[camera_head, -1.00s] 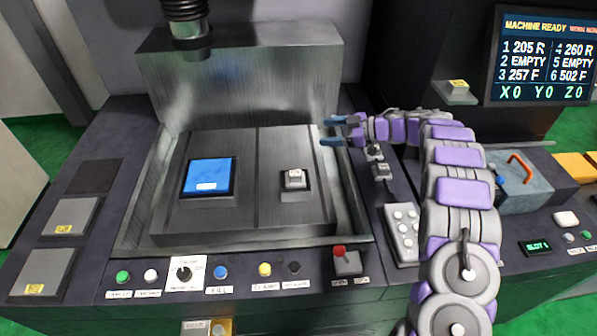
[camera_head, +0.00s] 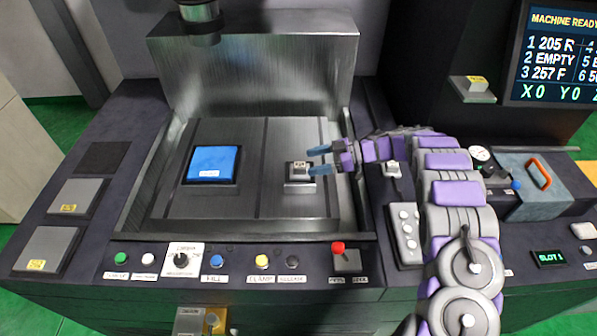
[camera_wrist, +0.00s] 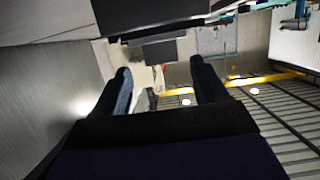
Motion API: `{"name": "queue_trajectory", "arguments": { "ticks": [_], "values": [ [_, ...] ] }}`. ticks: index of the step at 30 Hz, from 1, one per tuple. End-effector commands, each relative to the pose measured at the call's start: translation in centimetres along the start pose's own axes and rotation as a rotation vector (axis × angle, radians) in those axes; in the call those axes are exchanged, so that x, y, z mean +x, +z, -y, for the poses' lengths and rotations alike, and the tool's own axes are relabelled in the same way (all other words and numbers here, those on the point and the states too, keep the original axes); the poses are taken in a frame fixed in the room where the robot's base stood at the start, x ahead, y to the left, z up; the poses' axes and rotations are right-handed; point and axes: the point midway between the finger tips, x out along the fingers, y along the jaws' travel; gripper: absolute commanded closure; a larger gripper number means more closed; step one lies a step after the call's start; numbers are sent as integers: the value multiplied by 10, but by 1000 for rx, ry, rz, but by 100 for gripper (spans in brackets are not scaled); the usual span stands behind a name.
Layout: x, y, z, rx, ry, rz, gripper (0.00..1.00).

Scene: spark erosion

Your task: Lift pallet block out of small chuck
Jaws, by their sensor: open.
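The pallet block (camera_head: 299,166) is a small light-grey block with a dark mark on top. It sits in the small chuck (camera_head: 300,184), on the right half of the machine's work table. My gripper (camera_head: 312,161) is open, its two blue fingers pointing left. In the head view the fingertips are right beside the block's right side; whether they touch it I cannot tell. In the wrist view my gripper (camera_wrist: 161,85) shows two dark, spread fingers with nothing clearly held. I cannot surely pick out the block there.
A blue block (camera_head: 212,162) sits on the left half of the table. A spindle (camera_head: 199,12) hangs above the back. The tank's rim (camera_head: 240,236) surrounds the table. A grey box with an orange handle (camera_head: 527,185) is at right.

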Motion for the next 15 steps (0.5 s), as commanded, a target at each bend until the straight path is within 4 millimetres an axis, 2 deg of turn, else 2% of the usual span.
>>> {"name": "queue_trajectory", "arguments": {
  "ticks": [15],
  "values": [
    [58, 0, 3, 1, -2, 15, 28]
  ]
}}
